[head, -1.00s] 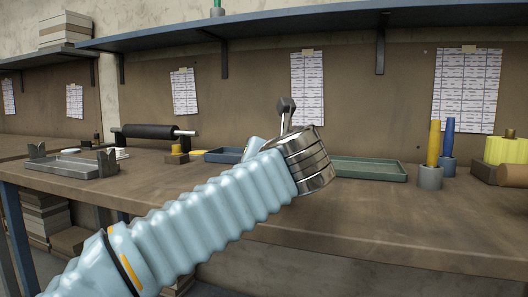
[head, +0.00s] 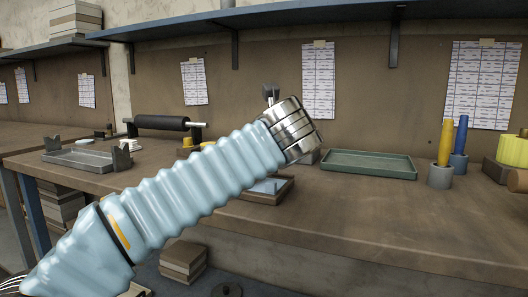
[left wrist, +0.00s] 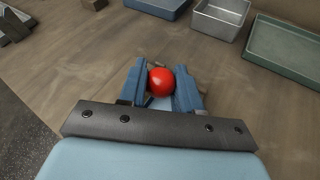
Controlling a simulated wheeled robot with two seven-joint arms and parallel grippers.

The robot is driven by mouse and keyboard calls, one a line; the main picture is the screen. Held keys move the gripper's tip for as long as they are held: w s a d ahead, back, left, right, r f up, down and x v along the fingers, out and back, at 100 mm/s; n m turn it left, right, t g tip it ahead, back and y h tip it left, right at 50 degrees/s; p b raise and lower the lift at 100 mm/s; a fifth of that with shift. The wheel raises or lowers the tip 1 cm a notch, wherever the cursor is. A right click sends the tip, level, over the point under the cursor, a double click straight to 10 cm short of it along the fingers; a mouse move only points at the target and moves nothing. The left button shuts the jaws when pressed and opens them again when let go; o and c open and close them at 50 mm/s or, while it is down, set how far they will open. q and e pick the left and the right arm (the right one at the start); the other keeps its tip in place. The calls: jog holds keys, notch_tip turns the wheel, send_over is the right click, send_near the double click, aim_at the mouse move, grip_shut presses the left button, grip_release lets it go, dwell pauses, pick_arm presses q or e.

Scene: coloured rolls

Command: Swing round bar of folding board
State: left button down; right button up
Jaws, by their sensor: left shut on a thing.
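In the left wrist view my left gripper (left wrist: 161,88) has its two blue fingers on either side of a round red knob (left wrist: 161,79) and is shut on it. What the knob is attached to is hidden under the fingers and the dark crossbar. In the head view my pale blue left arm hides the gripper and the knob. A flat brown-framed piece with a glossy bluish face (head: 283,188) shows partly below my arm on the bench; I cannot tell if it is the folding board. No bar is clearly visible. My right gripper is not in view.
A green tray (head: 368,166) lies right of my wrist, with a metal tin (left wrist: 219,15) beside it. Yellow (head: 446,143) and blue (head: 461,136) rolls stand upright further right. A black roller (head: 162,123) and grey cradle (head: 87,157) are left. The bench's front right is clear.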

pick_arm(q)
jog(key=c, duration=1.1)
grip_release()
jog(key=v, duration=1.4)
jog(key=shift+p, duration=0.45)
